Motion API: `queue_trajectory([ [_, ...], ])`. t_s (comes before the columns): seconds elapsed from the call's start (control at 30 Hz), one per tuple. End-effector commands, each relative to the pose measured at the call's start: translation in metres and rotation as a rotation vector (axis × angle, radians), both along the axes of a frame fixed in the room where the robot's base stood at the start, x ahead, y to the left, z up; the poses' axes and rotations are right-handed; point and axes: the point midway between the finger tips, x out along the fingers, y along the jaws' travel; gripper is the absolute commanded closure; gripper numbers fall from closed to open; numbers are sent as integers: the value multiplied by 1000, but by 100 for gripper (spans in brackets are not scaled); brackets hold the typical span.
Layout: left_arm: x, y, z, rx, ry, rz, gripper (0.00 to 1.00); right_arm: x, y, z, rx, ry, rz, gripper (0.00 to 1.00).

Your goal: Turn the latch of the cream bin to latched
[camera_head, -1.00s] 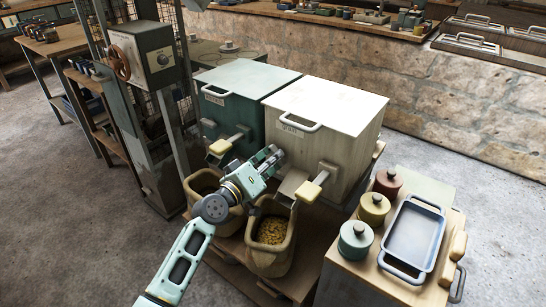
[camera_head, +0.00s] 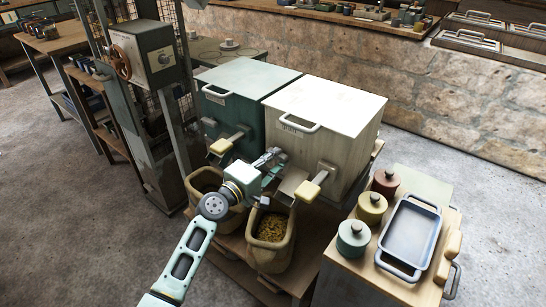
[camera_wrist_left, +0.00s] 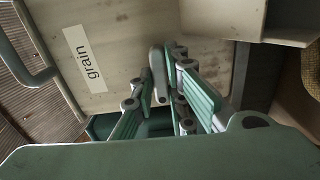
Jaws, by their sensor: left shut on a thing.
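The cream bin (camera_head: 325,115) stands at the centre right, its lid down and a handle on its front. In the left wrist view its front (camera_wrist_left: 125,40) carries a "grain" label (camera_wrist_left: 85,60). My left gripper (camera_head: 270,158) is at the lower left part of that front. In the left wrist view its fingers (camera_wrist_left: 165,65) are closed around a narrow grey latch (camera_wrist_left: 158,72). The fingers hide part of the latch. In the head view the latch is hidden behind the gripper. My right gripper is in neither view.
A green bin (camera_head: 235,105) stands left of the cream bin. A chute with a cream-handled lever (camera_head: 312,186) juts out near the gripper. Below is a tub of grain (camera_head: 270,228). A side table at right holds jars (camera_head: 354,238) and a blue tray (camera_head: 410,238).

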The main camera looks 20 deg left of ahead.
Motion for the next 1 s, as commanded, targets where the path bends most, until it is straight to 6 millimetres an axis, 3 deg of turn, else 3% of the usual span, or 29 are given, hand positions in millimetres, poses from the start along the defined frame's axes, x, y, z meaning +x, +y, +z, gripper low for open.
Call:
queue_trajectory([
  [0.57,1,2,1,-33,9,6,100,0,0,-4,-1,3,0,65],
  [0.6,1,2,1,-32,8,6,86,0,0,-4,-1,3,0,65],
  [0.8,1,1,1,-32,9,4,68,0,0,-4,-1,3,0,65],
  [1.0,0,1,0,-32,11,2,68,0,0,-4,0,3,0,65],
])
